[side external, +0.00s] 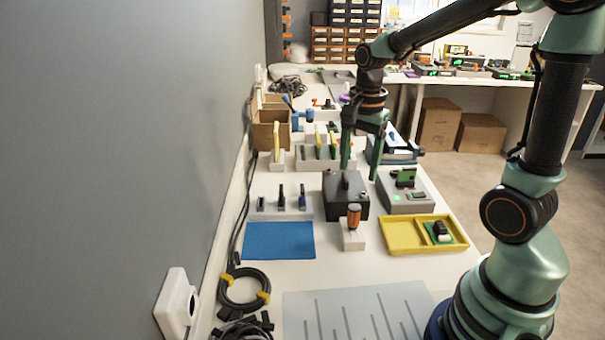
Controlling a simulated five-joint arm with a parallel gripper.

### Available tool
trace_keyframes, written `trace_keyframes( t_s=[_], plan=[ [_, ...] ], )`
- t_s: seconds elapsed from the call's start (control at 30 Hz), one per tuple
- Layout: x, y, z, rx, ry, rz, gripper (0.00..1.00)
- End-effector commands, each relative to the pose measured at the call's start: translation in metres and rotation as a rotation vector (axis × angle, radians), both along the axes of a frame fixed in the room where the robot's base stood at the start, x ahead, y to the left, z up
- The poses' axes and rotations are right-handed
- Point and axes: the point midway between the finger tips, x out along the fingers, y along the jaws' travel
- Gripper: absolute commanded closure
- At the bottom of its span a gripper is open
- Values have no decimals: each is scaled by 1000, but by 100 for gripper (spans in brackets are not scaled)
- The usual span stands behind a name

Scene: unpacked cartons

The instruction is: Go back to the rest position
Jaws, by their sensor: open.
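My gripper (360,165) hangs from my arm over the middle of the white workbench, pointing down. Its two green fingers are apart and I see nothing held between them. The fingertips show just behind and above a dark grey box with a handle (345,196) and left of a grey device with a green board (405,192). I cannot tell from this view whether a fingertip touches either one.
A yellow tray (395,243), a blue mat (278,241) and an orange-handled tool in a white block (353,228) lie nearer the camera. Coiled black cables (243,288) lie by the wall. Cardboard boxes (271,128) stand farther back. A grey slotted sheet (350,312) is bare.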

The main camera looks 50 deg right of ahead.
Motion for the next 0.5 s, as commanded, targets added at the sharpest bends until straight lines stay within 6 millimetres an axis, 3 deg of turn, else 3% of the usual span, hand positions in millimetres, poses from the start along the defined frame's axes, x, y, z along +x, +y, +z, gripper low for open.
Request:
trace_keyframes(
  t_s=[0.3, 0.5],
  plan=[
    [-22, 50, 46, -143, -221, 759, 30],
    [-38, 75, 61, -283, -325, 1194, 30]
  ],
)
